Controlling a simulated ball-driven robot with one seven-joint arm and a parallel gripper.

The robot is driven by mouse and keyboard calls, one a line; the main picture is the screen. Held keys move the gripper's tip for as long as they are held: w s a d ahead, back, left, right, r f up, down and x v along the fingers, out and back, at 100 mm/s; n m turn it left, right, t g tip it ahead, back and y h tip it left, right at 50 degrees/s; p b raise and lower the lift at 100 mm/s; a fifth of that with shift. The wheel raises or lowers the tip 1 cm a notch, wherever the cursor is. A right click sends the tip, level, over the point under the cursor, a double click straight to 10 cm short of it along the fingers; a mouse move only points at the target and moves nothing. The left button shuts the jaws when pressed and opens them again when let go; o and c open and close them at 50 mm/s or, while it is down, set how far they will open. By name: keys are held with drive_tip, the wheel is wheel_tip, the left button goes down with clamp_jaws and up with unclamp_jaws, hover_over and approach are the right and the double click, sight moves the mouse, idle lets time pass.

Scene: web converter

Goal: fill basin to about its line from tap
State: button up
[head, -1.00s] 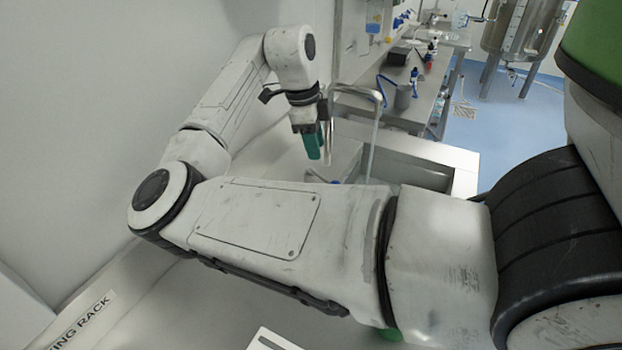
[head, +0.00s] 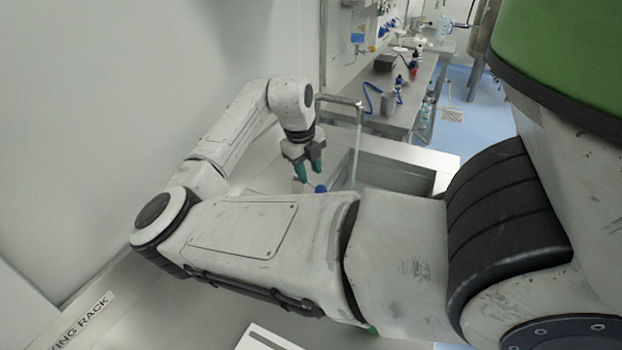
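The tap (head: 340,100) is a metal spout that reaches right from the wall side over the sink (head: 395,172). A thin pale column (head: 357,145), which looks like running water, drops from its end. My arm hides its lower end, and I cannot make out the basin or its line. My gripper (head: 308,170), with green fingertips, points down left of the pale column. Its fingers are apart and nothing shows between them. A round blue knob (head: 320,188) sits just below and right of the fingertips; I cannot tell whether they touch.
My forearm crosses the view and covers the near counter and part of the sink. Another bench (head: 400,100) with bottles and a blue hose stands behind. A rack label (head: 82,322) is at lower left. Blue floor (head: 475,120) is open at the back right.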

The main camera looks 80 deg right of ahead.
sight(312, 183)
drive_tip(key=shift+s+d+f, duration=0.15)
drive_tip(key=shift+s+f, duration=0.05)
drive_tip(key=shift+f, duration=0.9)
drive_tip(key=shift+s+d+f, duration=0.15)
drive_tip(key=shift+f, duration=0.9)
clamp_jaws()
